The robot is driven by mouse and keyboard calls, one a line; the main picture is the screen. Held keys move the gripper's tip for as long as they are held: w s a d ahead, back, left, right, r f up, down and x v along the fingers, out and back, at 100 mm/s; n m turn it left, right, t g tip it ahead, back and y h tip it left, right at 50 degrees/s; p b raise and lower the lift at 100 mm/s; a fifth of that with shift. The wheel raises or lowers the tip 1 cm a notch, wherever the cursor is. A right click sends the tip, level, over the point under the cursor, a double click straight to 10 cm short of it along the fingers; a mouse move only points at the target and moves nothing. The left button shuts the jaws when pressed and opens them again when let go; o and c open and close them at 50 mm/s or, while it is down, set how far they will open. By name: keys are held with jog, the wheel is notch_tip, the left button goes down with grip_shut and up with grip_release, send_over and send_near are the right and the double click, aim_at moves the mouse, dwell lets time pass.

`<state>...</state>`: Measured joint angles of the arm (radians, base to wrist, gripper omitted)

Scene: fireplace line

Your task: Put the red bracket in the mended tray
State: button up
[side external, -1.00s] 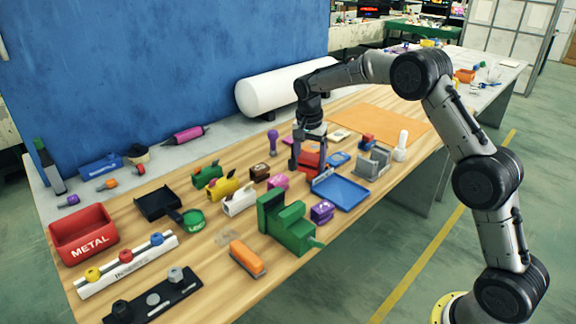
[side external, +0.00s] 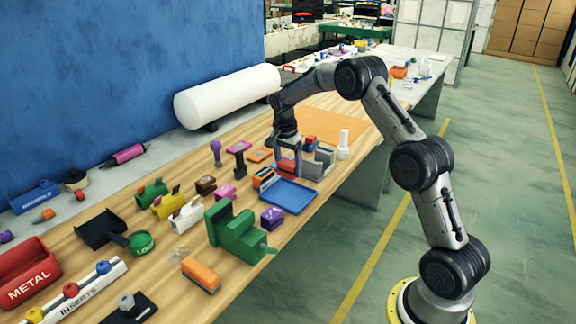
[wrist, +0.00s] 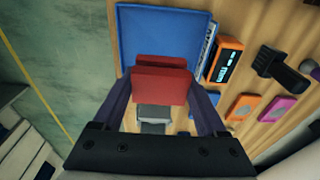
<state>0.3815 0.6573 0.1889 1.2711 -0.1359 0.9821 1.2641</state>
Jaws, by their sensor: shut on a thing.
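The red bracket (side external: 287,166) is between the two fingers of my gripper (side external: 288,168), which is shut on it. In the wrist view the red bracket (wrist: 160,85) sits between the fingertips (wrist: 160,92) and overlaps the near edge of a blue tray (wrist: 150,38). The blue tray (side external: 291,196) lies flat on the bench, just in front of the gripper in the side view. It looks empty where visible. A white label (wrist: 209,46) runs along one rim, its text unreadable. The bracket appears held above the bench; its exact height is unclear.
A grey vise-like block (side external: 318,165) stands right of the gripper, with a white bottle (side external: 344,145) beyond. An orange device (wrist: 226,60) is beside the tray's label. A black stand (side external: 240,165) and purple block (side external: 272,218) are nearby.

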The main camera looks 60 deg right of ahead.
aim_at(289, 195)
jog(key=shift+f, duration=3.55)
jog(key=shift+f, duration=0.55)
jog(key=o, duration=1.1)
jog(key=shift+o, duration=1.3)
jog(key=shift+a+r, duration=0.2)
jog(key=shift+r, duration=1.35)
jog(key=shift+a+r, duration=0.2)
jog(key=shift+r, duration=1.3)
